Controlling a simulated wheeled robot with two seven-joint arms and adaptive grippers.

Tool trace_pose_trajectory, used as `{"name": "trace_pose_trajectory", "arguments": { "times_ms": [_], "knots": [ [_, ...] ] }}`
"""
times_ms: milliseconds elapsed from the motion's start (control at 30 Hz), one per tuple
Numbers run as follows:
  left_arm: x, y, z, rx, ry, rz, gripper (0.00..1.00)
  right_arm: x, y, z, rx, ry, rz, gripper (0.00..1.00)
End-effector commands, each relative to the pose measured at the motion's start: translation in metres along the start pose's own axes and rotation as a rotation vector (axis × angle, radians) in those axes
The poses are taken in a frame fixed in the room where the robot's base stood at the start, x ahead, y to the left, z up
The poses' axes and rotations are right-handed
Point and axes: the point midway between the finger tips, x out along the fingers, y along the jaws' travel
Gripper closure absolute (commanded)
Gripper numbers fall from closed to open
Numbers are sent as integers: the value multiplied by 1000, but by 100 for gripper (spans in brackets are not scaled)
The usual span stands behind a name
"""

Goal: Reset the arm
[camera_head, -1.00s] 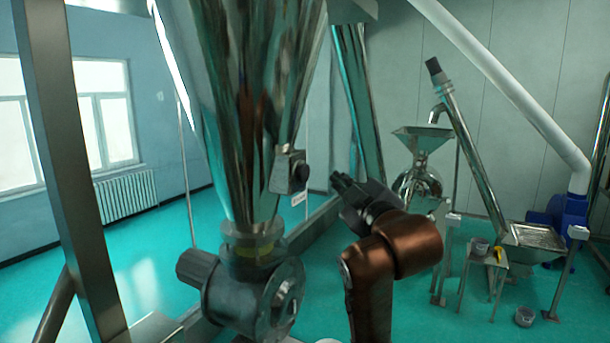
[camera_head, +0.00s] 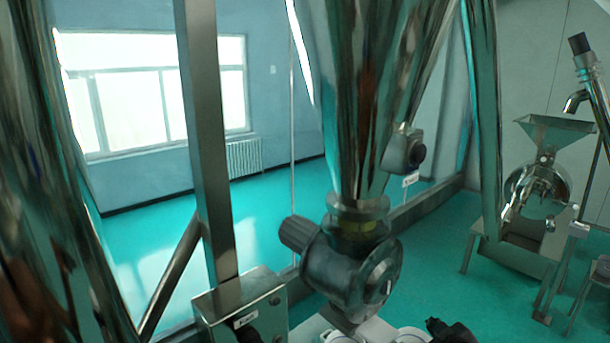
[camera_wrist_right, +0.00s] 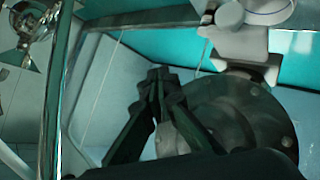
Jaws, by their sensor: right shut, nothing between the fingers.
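My right gripper (camera_head: 437,325) shows only as a dark tip at the bottom edge of the head view, to the right of the grey valve housing (camera_head: 345,265). In the right wrist view my right gripper (camera_wrist_right: 158,76) has its two dark fingers meeting at the tips, with nothing between them. A dark round flanged part (camera_wrist_right: 235,115) appears behind and to the right of the fingers there; I cannot tell if they touch it. The rest of my right arm is hidden below the head view. My left gripper is not in view.
A shiny steel hopper cone (camera_head: 360,100) stands above the valve housing. A funnel-topped machine (camera_head: 538,185) stands at right. Green floor (camera_head: 150,235) is open behind.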

Motion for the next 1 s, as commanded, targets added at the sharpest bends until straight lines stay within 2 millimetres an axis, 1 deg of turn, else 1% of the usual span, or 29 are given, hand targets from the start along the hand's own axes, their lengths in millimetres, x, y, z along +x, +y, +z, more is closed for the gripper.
{"name": "trace_pose_trajectory", "arguments": {
  "times_ms": [33,67,100,133,167,200,233,267,300,367,400,500,600,700,800,1000],
  "knots": [
    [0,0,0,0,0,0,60,6,-22,37,24,-49,-30,100],
    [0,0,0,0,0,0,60,8,-33,56,39,-74,-45,100],
    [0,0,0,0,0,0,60,9,-48,81,60,-107,-63,100],
    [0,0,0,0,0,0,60,9,-59,100,76,-131,-77,100],
    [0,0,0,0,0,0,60,8,-70,118,92,-156,-91,100],
    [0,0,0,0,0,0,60,6,-85,143,114,-191,-108,100],
    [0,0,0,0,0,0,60,3,-96,161,132,-216,-121,100],
    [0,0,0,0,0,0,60,0,-107,179,149,-242,-133,100],
    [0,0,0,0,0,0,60,-6,-121,202,173,-276,-148,100],
    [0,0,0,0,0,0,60,-17,-142,237,210,-328,-170,100],
    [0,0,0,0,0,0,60,-26,-156,259,234,-363,-184,100],
    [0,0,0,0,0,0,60,-49,-185,306,293,-443,-208,100],
    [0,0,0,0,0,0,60,-71,-206,340,339,-504,-225,100],
    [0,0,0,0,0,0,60,-90,-222,365,377,-554,-235,100],
    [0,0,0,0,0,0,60,-109,-236,387,411,-599,-242,100],
    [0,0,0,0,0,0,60,-145,-259,422,472,-681,-252,100]
  ]
}}
